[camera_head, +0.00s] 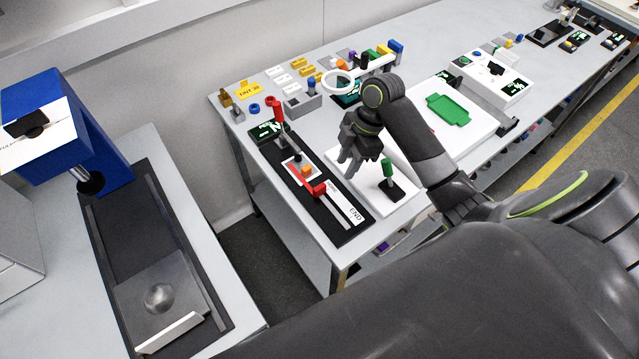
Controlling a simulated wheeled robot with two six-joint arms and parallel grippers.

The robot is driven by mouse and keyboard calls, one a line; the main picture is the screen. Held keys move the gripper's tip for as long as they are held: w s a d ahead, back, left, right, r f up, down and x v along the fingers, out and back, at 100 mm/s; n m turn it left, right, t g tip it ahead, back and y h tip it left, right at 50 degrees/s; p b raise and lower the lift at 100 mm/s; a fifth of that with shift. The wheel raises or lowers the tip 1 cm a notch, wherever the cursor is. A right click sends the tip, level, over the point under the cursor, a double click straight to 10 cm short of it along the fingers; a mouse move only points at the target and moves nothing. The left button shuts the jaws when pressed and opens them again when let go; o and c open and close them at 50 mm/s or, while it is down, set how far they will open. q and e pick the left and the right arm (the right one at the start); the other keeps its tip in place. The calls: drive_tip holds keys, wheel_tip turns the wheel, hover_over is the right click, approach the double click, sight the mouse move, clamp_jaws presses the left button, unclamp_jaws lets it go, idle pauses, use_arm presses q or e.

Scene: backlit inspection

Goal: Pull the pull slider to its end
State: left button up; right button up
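The pull slider is a red piece (317,188) on a long black board (285,185) along the near left end of the bench. It sits partway along the board, by an orange block, at the upper end of a white strip marked END (352,212). A red-topped upright lever (277,113) stands at the board's far end. My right gripper (346,168) hangs just right of the slider, fingers pointing down, apart from it. Its fingers look spread, with nothing visible between them. My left gripper is not in view.
A green-handled knob on a black base (390,188) stands on a white plate close right of the board. A white ring (337,82) and small coloured parts lie behind. A blue press (60,125) stands on the left table, across a floor gap.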

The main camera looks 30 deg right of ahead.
drive_tip(key=w+r+n, duration=0.3)
drive_tip(key=r, duration=0.3)
drive_tip(key=y+p, duration=0.1)
approach(320, 186)
drive_tip(key=shift+n+g, duration=0.3)
drive_tip(key=shift+g, duration=0.1)
drive_tip(key=x, duration=0.9)
drive_tip(key=shift+w, duration=0.25)
drive_tip(key=shift+a+f, duration=0.25)
drive_tip(key=shift+f, duration=0.25)
clamp_jaws()
